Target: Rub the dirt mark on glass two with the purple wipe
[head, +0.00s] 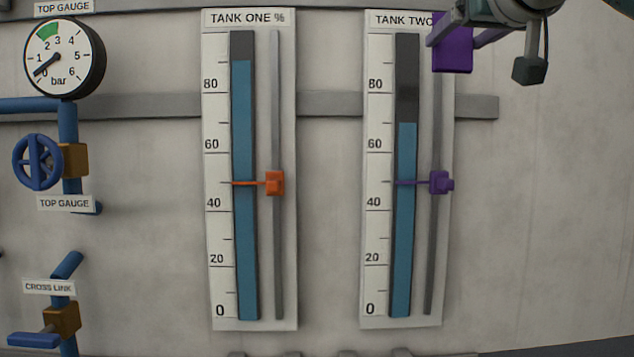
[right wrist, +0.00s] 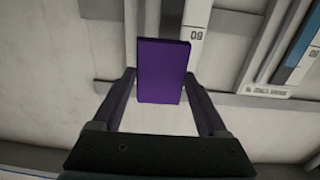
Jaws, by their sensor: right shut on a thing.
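Glass two (head: 405,220) is the tall tube on the TANK TWO board, with blue fill to a little under 70 and dark grey above. My right gripper (head: 462,38) is at the top right of the head view, shut on the purple wipe (head: 453,50). The wipe is a flat block beside the upper end of glass two, covering part of the board's title. In the right wrist view the wipe (right wrist: 163,70) sits between both fingers. My left gripper is out of view.
A purple slider pointer (head: 440,183) on a grey rail crosses glass two near 47. The TANK ONE board (head: 216,120) has an orange pointer (head: 274,183). A round gauge (head: 62,58) and blue valve wheel (head: 37,162) are at left. The wall right of TANK TWO is bare.

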